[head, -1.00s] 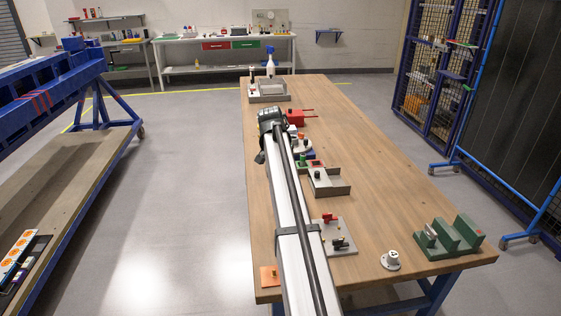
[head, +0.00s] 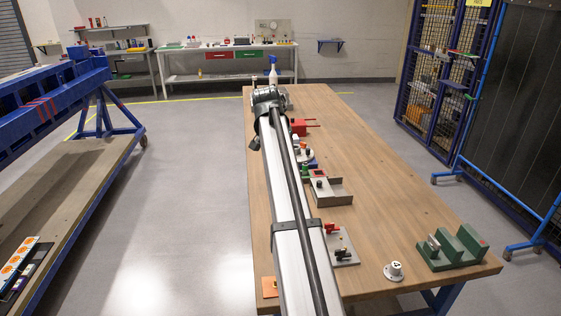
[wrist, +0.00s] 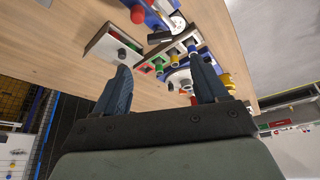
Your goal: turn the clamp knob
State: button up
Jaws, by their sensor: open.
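I cannot tell for certain which knob is the clamp knob. In the wrist view, a black knob (wrist: 122,53) sits on a grey bracket (wrist: 104,42), left of and beyond my gripper (wrist: 162,80). A black T-shaped handle (wrist: 159,37) lies near a white disc on a blue base at the top. A round blue and white fixture (wrist: 180,78) with yellow and orange parts shows between and behind the fingers. In the head view my arm hides the gripper; a grey bracket (head: 336,191) stands beside the arm.
A plate with a red handle (head: 331,227), a white knob unit (head: 394,271) and a green block fixture (head: 454,247) stand on the near table. A red fixture (head: 301,126) and a spray bottle (head: 273,70) are farther off. The right-hand tabletop is mostly clear.

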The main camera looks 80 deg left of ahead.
jog(key=shift+v, duration=1.75)
